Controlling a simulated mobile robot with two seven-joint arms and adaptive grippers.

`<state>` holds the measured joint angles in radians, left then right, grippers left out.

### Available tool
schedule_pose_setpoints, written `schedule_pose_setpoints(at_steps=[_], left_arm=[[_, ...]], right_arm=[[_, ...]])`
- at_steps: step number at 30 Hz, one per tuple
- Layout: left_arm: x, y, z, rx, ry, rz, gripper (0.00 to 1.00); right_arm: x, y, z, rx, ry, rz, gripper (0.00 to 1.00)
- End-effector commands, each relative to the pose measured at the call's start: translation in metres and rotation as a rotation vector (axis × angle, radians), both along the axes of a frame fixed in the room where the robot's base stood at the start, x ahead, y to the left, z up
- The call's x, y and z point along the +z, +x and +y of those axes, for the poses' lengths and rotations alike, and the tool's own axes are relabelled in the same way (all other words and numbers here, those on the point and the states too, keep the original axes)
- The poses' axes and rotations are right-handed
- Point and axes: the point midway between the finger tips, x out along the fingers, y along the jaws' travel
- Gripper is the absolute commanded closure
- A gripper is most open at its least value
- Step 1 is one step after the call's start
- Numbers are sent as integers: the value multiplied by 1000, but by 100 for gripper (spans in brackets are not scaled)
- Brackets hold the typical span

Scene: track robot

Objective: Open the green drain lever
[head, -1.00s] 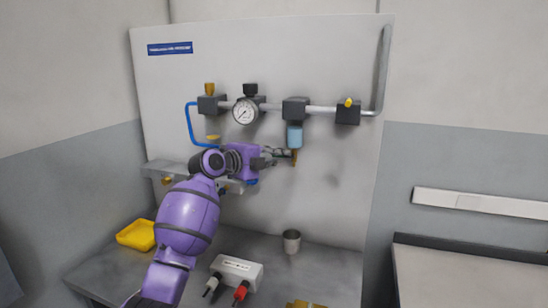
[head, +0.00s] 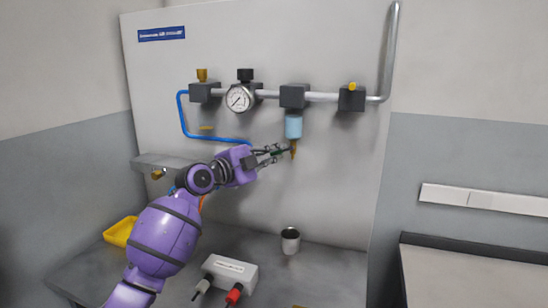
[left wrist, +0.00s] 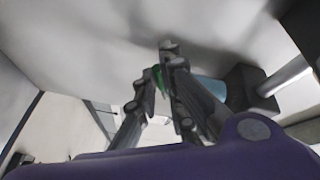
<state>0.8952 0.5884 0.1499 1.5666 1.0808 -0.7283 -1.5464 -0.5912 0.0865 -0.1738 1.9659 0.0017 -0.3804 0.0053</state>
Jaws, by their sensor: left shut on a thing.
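The green drain lever (head: 277,152) shows as a small dark green piece at the lower end of the filter, beside the brass drain fitting (head: 293,151). Above it hangs the light blue filter bowl (head: 293,127). My left gripper (head: 278,154) comes in from the left and is shut on the lever. In the left wrist view the green lever (left wrist: 157,75) shows between the fingers (left wrist: 160,72), mostly hidden by them. The blue bowl (left wrist: 212,87) is just right of the fingers there. My right gripper is not in view.
On the panel are a pressure gauge (head: 240,98), a blue hose (head: 183,122) and a pipe with a yellow-topped valve (head: 352,98). Below, a metal cup (head: 290,241), a white box (head: 230,272) and a yellow tray (head: 118,232) stand on the bench.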

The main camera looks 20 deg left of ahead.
Motion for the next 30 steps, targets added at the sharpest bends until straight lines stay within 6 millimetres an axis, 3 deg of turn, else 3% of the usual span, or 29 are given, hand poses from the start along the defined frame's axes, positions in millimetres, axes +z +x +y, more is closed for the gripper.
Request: schedule_pose_setpoints(at_steps=[1, 15, 30], left_arm=[[-17, 1, -2, -3, -41, 16, 100], [-30, 0, -17, -4, -488, 28, 100], [-34, -1, -34, -2, -880, 39, 100]], right_arm=[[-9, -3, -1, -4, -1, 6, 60], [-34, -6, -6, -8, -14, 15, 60], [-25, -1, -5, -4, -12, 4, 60]])
